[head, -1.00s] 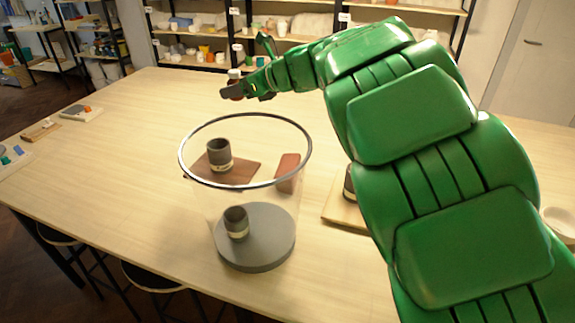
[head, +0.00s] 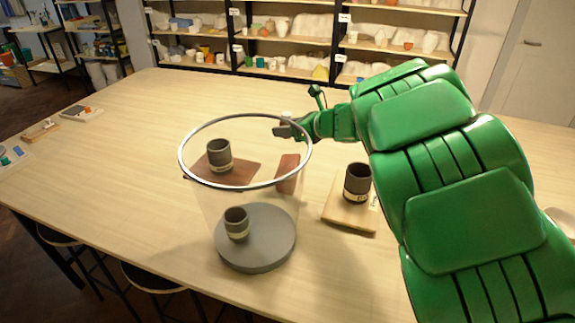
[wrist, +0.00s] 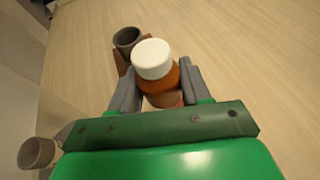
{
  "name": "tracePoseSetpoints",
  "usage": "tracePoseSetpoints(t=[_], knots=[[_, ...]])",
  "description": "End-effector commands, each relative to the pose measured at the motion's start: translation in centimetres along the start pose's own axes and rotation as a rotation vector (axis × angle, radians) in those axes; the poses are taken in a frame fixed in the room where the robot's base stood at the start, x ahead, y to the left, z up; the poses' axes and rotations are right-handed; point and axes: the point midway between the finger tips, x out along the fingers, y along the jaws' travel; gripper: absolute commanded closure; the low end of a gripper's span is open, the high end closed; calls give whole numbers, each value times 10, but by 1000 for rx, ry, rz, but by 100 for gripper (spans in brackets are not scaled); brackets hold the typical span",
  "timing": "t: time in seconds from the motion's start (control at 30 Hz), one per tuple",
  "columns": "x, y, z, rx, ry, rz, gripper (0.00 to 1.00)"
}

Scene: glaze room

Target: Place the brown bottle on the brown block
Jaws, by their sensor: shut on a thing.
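My gripper (wrist: 157,88) is shut on the brown bottle (wrist: 160,88), which has a white cap, in the wrist view. In the head view the white cap (head: 287,117) shows above my gripper (head: 283,131), and the bottle's body is mostly hidden. The brown block (head: 287,174) stands on the table below my gripper in the head view, seen through a clear container. In the wrist view a reddish-brown edge shows under the bottle; I cannot tell whether it is the block. The bottle appears held above the table.
A dark cup (head: 219,155) sits on a brown board (head: 245,170), another (head: 237,223) on a grey disc (head: 270,250), a third (head: 357,183) on a pale board (head: 345,216).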

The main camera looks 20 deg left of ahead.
Motion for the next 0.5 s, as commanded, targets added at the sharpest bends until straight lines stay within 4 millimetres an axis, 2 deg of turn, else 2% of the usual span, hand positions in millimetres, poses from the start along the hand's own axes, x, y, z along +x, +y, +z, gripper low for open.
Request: tracePoseSetpoints(t=[0.3, 0.5], knots=[[16, -2, -42, 4, -1, -6, 84], [22, -2, -57, 2, 1, -6, 84]])
